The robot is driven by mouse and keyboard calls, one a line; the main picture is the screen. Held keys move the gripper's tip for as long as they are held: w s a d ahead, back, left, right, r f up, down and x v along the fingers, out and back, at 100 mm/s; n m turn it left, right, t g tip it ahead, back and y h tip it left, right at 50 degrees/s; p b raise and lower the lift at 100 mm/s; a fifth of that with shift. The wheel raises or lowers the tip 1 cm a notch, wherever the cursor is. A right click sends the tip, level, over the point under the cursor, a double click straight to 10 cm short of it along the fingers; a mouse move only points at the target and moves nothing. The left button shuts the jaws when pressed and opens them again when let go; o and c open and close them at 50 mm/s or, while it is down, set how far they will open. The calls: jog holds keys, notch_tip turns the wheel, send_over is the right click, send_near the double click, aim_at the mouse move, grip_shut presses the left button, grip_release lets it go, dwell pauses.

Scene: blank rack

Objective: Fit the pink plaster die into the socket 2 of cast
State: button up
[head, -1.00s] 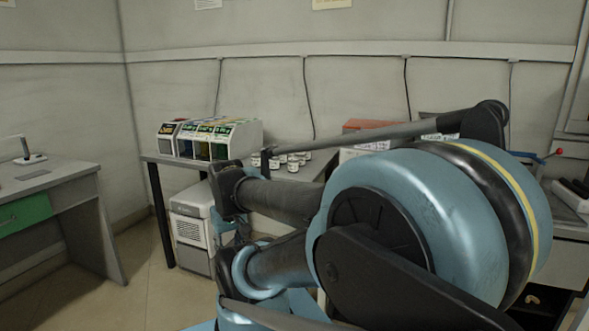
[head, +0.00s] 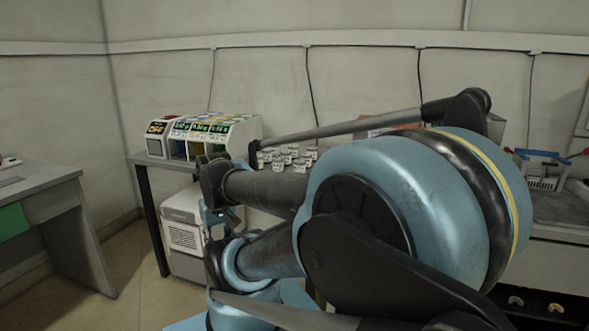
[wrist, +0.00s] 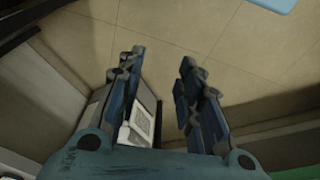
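My gripper (wrist: 160,75) shows in the wrist view with its two blue-grey fingers apart and nothing between them. It points down over the tiled floor. In the head view my own arm fills the middle and right, and hides much of the bench behind it. I cannot make out the pink plaster die or the cast with its sockets in either view.
A bench against the back wall bears a row of dispensers with coloured labels (head: 205,135) and several small white jars (head: 290,157). A white boxy unit (head: 184,235) stands beneath it. A grey desk (head: 60,195) is at the left. Open floor (head: 115,270) lies between.

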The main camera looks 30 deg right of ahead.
jog(key=shift+w+d, duration=0.1)
jog(key=o, duration=0.7)
jog(key=shift+d+r+m, duration=0.15)
jog(key=shift+r+m, duration=0.05)
jog(key=shift+r, duration=0.3)
jog(key=shift+d+r+m, duration=0.15)
jog(key=shift+r+m, duration=0.05)
jog(key=shift+r, duration=0.3)
jog(key=shift+o, duration=0.2)
jog(key=w+d+r+m+g, duration=0.1)
jog(key=w+d+r+m, duration=1)
jog(key=w+d+r, duration=0.5)
jog(key=w+d+r+m, duration=0.2)
jog(key=d+r+m, duration=0.1)
jog(key=d, duration=0.3)
jog(key=w+d+r+m, duration=0.2)
jog(key=d+r+m, duration=0.1)
jog(key=d, duration=0.3)
jog(key=w+d+m+g, duration=0.15)
jog(key=d+m, duration=0.35)
jog(key=d, duration=0.8)
jog(key=f, duration=1)
jog(key=shift+w+a+f, duration=0.2)
jog(key=shift+f, duration=0.1)
jog(key=shift+w+a+f, duration=0.15)
jog(key=shift+f, duration=1.15)
jog(key=shift+w+a+f, duration=0.1)
jog(key=shift+a+f, duration=0.05)
jog(key=shift+f, duration=1.15)
